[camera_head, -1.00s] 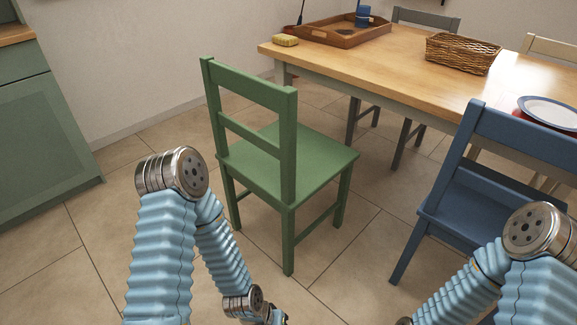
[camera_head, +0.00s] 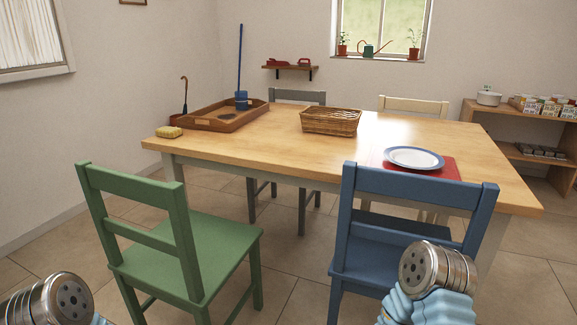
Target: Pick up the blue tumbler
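A small blue tumbler (camera_head: 241,101) stands at the far right part of a brown wooden tray (camera_head: 222,127), at the far left of the wooden table. A thin blue pole rises directly above it in the picture; I cannot tell whether it stands in the tumbler or behind it. Only upper joints of my two arms show, at the lower left and lower right. Both my grippers are out of view, so their state is hidden.
The table (camera_head: 270,145) has a yellow sponge (camera_head: 169,132), a wicker basket (camera_head: 331,122) and a white plate with blue rim (camera_head: 414,158) on a red mat. A green chair (camera_head: 190,245) and a blue chair (camera_head: 410,190) block the near side. Open shelves (camera_head: 527,153) stand far right.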

